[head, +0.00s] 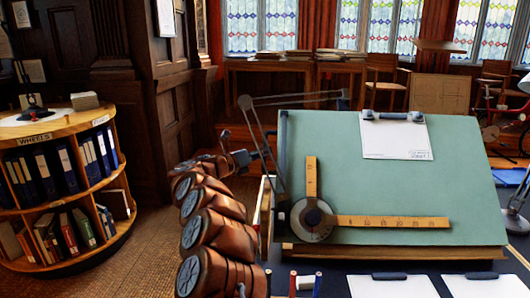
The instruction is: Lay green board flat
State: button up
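The green board (385,180) is a large drafting board, tilted up with its far edge high and its front edge low. A white sheet (396,138) is held at its upper right by a clip. A drafting arm with two yellow rulers (390,222) and a round grey head (312,219) lies over its lower left. My copper-coloured arm rises left of the board. My gripper (246,158) seems to be the small dark end beside the board's upper left edge, apart from its face. It is too small to tell whether it is open or shut.
Two clipboards with white sheets (392,286) lie on the dark surface in front. Pens stand near the board's front left. A rounded bookcase (62,262) with binders is at the left. Tables (290,66) and chairs stand behind. Bare floor (150,235) shows between bookcase and arm.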

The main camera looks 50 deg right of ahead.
jog(key=shift+d, duration=0.65)
jog(key=shift+c, duration=0.2)
grip_shut()
